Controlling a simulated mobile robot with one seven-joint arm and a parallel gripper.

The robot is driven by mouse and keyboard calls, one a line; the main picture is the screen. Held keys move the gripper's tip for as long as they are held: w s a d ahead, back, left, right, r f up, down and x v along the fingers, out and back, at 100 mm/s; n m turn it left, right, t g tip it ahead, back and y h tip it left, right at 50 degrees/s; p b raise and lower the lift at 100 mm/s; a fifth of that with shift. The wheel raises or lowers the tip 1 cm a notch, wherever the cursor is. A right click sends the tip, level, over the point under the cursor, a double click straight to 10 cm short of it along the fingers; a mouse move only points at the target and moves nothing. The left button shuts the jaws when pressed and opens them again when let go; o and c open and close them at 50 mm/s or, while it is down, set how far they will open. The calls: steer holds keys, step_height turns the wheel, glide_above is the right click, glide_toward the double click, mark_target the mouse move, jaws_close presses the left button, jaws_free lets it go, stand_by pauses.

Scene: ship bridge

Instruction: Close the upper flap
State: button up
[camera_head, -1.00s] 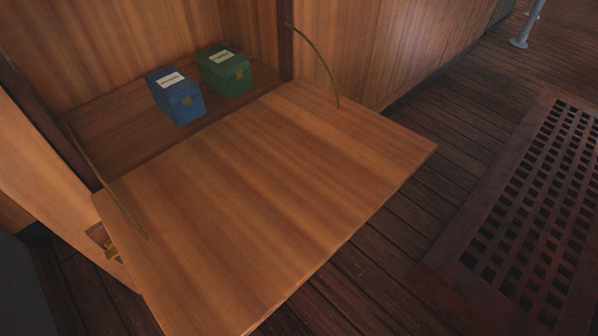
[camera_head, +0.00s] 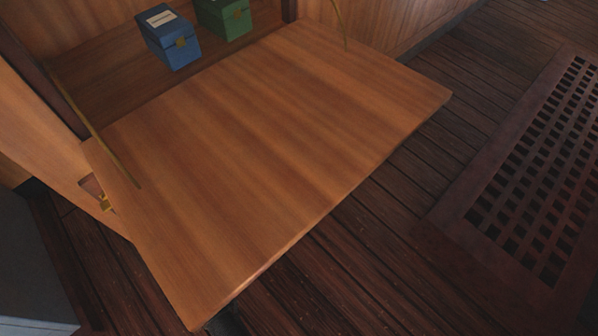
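The upper flap (camera_head: 270,140) is a wide wooden board folded down flat, sticking out from the cabinet opening. A thin brass stay holds it at the left (camera_head: 97,130), and another brass stay shows at the right (camera_head: 341,25). Its front edge hangs free above the dark floor. My gripper is not in view.
A blue box (camera_head: 170,37) and a green box (camera_head: 226,17) stand inside the cabinet behind the flap. A dark grating (camera_head: 440,232) lies on the floor at right. A grey block (camera_head: 28,270) stands at lower left.

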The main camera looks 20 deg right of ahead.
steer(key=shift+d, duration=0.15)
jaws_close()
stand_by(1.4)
